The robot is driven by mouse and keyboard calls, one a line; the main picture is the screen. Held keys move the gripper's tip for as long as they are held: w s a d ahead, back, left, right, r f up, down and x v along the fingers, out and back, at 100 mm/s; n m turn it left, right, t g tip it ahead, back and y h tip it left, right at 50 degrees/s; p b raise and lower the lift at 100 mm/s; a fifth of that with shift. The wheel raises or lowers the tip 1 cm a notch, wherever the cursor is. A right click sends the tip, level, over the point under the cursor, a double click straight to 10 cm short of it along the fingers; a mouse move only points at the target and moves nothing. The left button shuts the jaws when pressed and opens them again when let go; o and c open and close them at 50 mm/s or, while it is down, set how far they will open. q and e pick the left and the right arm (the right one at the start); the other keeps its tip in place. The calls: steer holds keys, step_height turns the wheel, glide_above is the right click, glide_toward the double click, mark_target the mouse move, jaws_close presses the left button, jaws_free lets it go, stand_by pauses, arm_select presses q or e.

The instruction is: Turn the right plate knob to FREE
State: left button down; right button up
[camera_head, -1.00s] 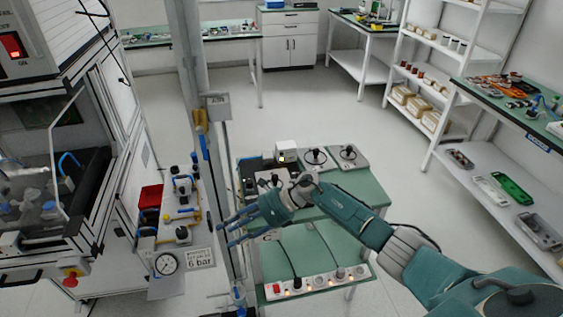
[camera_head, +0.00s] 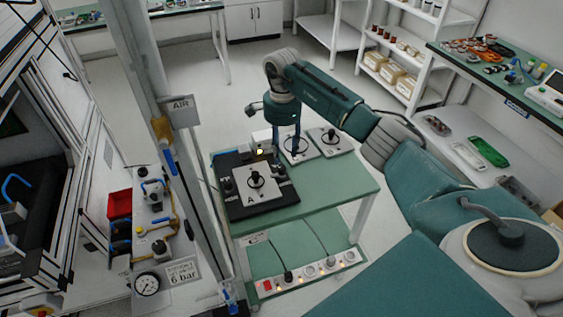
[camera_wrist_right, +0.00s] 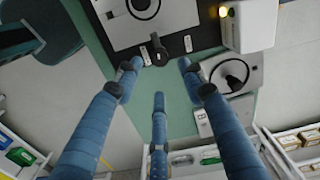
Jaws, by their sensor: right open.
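On the green table, a black base (camera_head: 262,205) carries a pale plate (camera_head: 243,196) marked A, with a dark central knob. The right plate knob (camera_head: 280,172) is small and dark, on the base's right side. In the right wrist view this knob (camera_wrist_right: 157,48) stands between two small white labels, too small to read. My right gripper (camera_head: 289,146) points down over the table near the base's right edge. In the wrist view its three blue fingers (camera_wrist_right: 159,80) are spread open and empty, with the knob ahead of them, apparently untouched. My left gripper is not in view.
A white box with a lit lamp (camera_head: 261,142) stands behind the base. Two more plates with dark round parts (camera_head: 298,148) (camera_head: 328,142) lie at the table's back right. The table's front right (camera_head: 335,185) is clear. A pillar with an AIR sign (camera_head: 181,111) stands to the left.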

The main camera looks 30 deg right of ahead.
mark_target(282, 166)
step_height(282, 166, down, 6)
steer(key=shift+w+r+p, duration=0.1)
steer(key=shift+p, duration=0.5)
steer(key=shift+f, duration=0.65)
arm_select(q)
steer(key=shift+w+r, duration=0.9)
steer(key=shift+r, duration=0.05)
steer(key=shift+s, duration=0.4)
arm_select(e)
jaws_close()
